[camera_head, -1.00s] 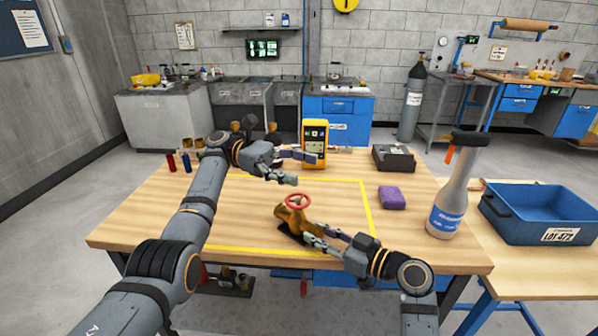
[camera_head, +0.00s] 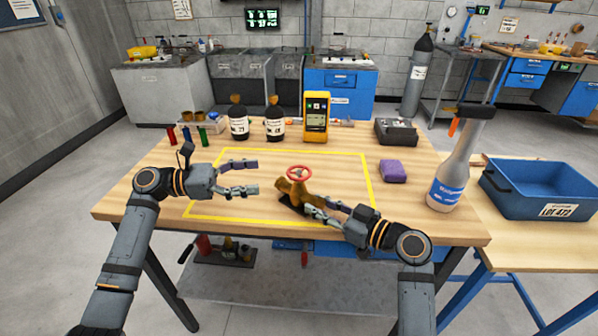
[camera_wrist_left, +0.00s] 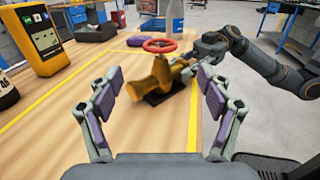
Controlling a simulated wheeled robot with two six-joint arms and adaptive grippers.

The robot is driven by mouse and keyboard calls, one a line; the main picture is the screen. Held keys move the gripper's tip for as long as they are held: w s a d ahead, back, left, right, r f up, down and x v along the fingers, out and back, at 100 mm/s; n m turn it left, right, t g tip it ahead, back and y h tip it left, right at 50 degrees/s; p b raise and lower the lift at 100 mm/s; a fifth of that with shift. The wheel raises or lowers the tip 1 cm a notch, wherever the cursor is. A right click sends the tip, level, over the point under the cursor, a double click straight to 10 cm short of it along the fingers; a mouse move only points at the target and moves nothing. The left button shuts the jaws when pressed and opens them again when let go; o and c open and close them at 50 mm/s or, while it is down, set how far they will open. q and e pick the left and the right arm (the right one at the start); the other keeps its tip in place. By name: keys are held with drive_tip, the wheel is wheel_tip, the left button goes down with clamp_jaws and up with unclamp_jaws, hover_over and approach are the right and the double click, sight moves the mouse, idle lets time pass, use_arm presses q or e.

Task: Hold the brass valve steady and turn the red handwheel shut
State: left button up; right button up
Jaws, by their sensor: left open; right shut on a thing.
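The brass valve (camera_head: 297,190) stands on a dark base inside the yellow-taped area, with the red handwheel (camera_head: 299,171) on top. My right gripper (camera_head: 312,208) is shut on the valve's body at its right front side. My left gripper (camera_head: 256,177) is open and empty, to the left of the valve and apart from it, fingers pointing toward it. In the left wrist view the valve (camera_wrist_left: 160,84) and handwheel (camera_wrist_left: 159,45) show ahead, between and beyond the open fingers (camera_wrist_left: 160,105). The right fingertips are partly hidden by the valve there.
A yellow meter (camera_head: 316,116) and two dark bottles (camera_head: 274,122) stand at the back. A blue bin (camera_head: 540,190) sits beyond. The taped area left of the valve is clear.

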sight(299, 171)
use_arm(q)
drive_tip(key=x, duration=1.1)
drive_tip(key=shift+w+d, duration=0.1)
drive_tip(key=shift+d, duration=0.15)
drive_tip(key=c, duration=1.2)
drive_tip(key=shift+g, duration=0.3)
drive_tip(key=m+g, duration=0.4)
drive_tip(key=g, duration=0.1)
drive_tip(key=shift+w+g, duration=0.1)
drive_tip(key=shift+g, duration=0.2)
drive_tip(key=shift+m+g, duration=0.9)
drive_tip(key=shift+g, duration=0.5)
drive_tip(key=shift+f+g, duration=0.1)
drive_tip(key=shift+g, duration=0.2)
